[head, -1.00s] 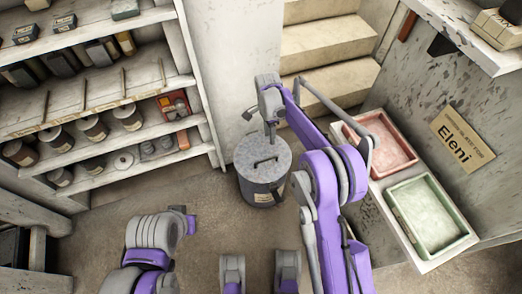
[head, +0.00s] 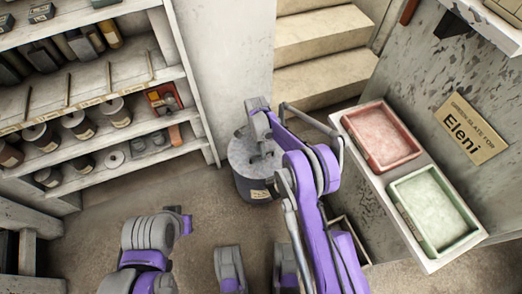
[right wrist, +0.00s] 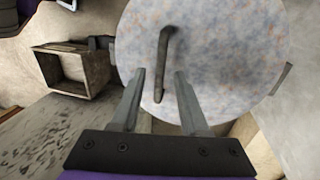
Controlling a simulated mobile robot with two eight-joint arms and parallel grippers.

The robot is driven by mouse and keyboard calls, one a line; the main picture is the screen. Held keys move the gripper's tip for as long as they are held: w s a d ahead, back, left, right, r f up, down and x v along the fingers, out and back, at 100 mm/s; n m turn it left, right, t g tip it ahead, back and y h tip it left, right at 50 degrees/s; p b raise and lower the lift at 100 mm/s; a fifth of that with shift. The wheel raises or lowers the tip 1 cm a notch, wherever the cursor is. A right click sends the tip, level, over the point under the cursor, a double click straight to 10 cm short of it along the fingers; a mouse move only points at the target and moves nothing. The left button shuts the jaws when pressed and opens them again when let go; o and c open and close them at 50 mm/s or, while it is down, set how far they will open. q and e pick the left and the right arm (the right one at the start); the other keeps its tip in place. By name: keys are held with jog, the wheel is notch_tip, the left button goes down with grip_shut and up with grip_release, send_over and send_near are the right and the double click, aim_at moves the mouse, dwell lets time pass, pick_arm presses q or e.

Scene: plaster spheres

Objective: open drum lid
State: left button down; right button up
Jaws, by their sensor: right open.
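The grey metal drum (head: 252,190) stands on the floor in front of the pale wall in the head view. Its round speckled lid (head: 236,152) lies on top and looks closed. My right gripper (head: 262,150) is over the lid and hides part of it. In the right wrist view the lid (right wrist: 225,60) fills the upper middle, with a dark bar handle (right wrist: 163,65) across it. My right gripper (right wrist: 160,72) is open, its fingertips on either side of the handle's near part. Contact cannot be told. My left arm is folded at lower left; its fingers do not show.
Shelves with jars and bottles (head: 100,120) stand at left. Stairs (head: 320,45) rise behind the drum. A bench with a red tray (head: 382,135) and a green tray (head: 435,210) is at right. An open wooden box (right wrist: 75,72) stands near the drum. Floor left of the drum is clear.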

jog(key=shift+f, duration=0.2)
jog(key=shift+c, duration=0.3)
grip_shut()
dwell(1.1)
